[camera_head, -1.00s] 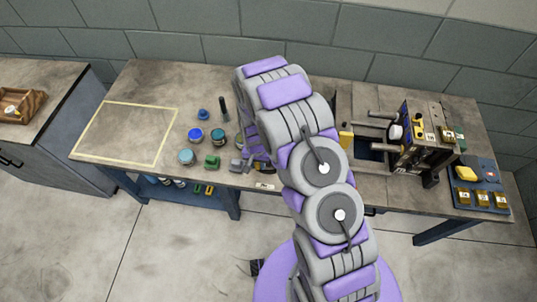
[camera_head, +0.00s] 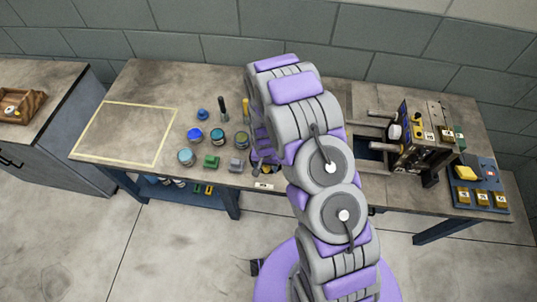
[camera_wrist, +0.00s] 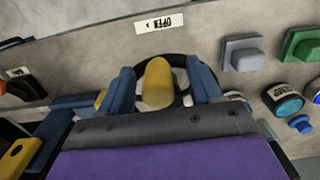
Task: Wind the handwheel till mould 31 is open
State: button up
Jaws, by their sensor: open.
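My gripper (camera_wrist: 162,84) is open in the wrist view, with its blue fingers on either side of a yellow knob (camera_wrist: 157,82). I cannot tell whether they touch it. The knob belongs to a dark round handwheel (camera_wrist: 178,60), partly hidden behind it and the fingers. An upside-down OPEN label (camera_wrist: 160,22) lies by the wheel; the label also shows at the bench's front edge in the head view (camera_head: 264,185). My arm hides most of the wheel there. A press with rods and dark upright plates (camera_head: 418,140) stands at the right; I cannot read which mould is 31.
Blue, teal and green jars (camera_head: 195,135) and small green and grey blocks (camera_head: 211,161) stand left of my gripper. Upright black-handled (camera_head: 222,108) and yellow-handled (camera_head: 246,110) tools stand behind. A blue tray (camera_head: 480,185) lies at far right. The yellow-outlined area (camera_head: 125,132) is empty.

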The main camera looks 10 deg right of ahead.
jog(key=shift+a, duration=0.2)
jog(key=shift+r, duration=0.4)
jog(key=shift+d+r+p, duration=0.1)
jog(key=shift+r+p, duration=0.4)
jog(key=shift+r, duration=0.95)
jog(key=shift+r+p, duration=0.6)
jog(key=shift+r, duration=2.05)
